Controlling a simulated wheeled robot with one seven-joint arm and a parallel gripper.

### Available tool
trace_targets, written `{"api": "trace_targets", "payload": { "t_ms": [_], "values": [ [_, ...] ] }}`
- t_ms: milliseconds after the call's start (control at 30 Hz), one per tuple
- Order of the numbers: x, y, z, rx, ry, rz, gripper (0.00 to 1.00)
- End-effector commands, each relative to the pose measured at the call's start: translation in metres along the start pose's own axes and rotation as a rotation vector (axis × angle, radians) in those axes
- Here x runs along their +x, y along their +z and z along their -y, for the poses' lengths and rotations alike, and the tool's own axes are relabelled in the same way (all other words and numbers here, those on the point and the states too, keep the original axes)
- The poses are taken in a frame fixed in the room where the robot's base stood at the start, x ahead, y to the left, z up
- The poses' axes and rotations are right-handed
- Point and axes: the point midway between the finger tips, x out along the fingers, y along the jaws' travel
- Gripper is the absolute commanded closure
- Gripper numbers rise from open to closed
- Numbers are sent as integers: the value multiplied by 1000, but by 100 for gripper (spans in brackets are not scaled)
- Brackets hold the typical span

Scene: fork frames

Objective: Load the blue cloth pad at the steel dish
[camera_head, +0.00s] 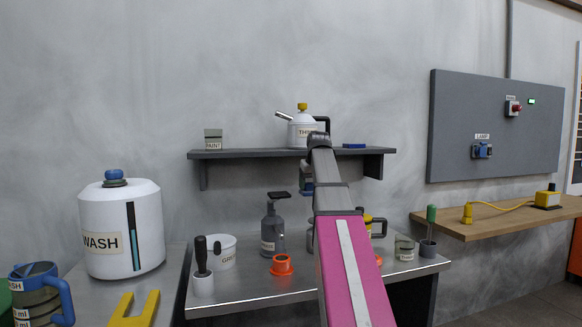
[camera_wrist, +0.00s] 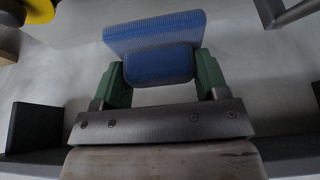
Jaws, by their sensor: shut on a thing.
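My gripper (camera_wrist: 160,70) shows in the wrist view with green fingers. It is shut on the blue cloth pad (camera_wrist: 156,35). A blue block sits between the fingers, and a wider textured blue face shows beyond it. In the head view my pink and grey arm reaches towards the shelf and hides most of the gripper. I cannot pick out the steel dish in either view; my arm covers part of the bench.

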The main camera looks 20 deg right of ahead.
Motion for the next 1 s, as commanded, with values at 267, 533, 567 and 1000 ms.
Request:
{"api": "trace_targets", "payload": {
  "t_ms": [267,533,567,1000],
  "values": [
    [20,35,-30,4,-1,-4,52],
    [29,39,-31,3,-1,-3,52],
    [31,40,-31,3,-1,-3,52],
    [68,55,-30,3,-1,-3,52]
  ]
}}
